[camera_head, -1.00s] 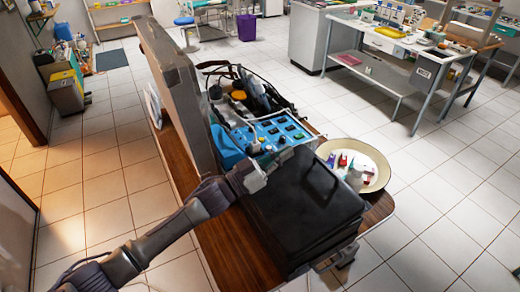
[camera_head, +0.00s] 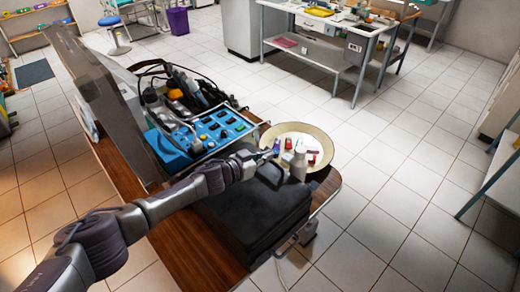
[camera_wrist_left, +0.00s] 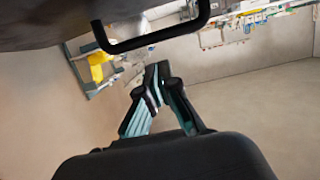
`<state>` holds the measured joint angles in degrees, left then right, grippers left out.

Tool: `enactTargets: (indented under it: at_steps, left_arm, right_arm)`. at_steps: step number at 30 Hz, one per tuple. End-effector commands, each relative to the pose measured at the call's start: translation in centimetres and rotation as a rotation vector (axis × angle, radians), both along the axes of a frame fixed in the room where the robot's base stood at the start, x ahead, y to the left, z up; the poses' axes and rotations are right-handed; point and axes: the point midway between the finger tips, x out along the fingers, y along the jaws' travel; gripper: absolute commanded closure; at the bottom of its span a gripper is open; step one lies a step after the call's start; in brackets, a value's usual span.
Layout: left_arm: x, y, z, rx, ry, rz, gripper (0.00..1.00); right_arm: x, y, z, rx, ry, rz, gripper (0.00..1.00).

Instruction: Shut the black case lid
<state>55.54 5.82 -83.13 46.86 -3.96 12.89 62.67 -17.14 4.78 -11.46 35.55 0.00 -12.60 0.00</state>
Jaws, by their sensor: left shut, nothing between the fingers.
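The black case (camera_head: 255,215) lies on the front end of the wooden table. Its top looks flat and down; I cannot tell whether a gap remains along its edge. My left gripper (camera_head: 266,157) is shut and empty, at the far edge of the case top, pointing right toward the round tray. I cannot tell whether it touches the case. In the left wrist view its closed fingers (camera_wrist_left: 154,88) show below a black handle (camera_wrist_left: 150,42) on a dark surface, apart from it. My right gripper is not in view.
An open case with a blue control panel (camera_head: 207,128) sits behind, its tall grey lid (camera_head: 105,100) upright at left. A round cream tray (camera_head: 328,148) and a white bottle (camera_head: 298,165) stand beside the black case. The tiled floor (camera_head: 420,150) is clear at right.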

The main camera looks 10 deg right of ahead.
Motion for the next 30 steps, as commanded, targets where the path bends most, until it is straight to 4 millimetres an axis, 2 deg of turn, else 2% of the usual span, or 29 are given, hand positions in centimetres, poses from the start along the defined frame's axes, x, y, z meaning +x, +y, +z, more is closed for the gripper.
enactTargets:
  at_steps: [6, 15, 25, 30]
  left_arm:
    - [0.4, -0.6, -1.4, 0.056, 0.036, -0.001, 1.0]
    - [0.4, -0.7, -2.1, 0.074, 0.052, -0.001, 1.0]
    - [0.3, -0.7, -2.2, 0.075, 0.053, -0.001, 1.0]
    - [0.2, -0.4, -0.9, 0.074, 0.053, 0.0, 1.0]
  right_arm:
    - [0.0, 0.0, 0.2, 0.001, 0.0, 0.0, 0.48]
    - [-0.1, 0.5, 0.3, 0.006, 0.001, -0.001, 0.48]
    - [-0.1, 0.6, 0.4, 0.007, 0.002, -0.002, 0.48]
    - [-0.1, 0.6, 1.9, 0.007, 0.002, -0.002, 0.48]
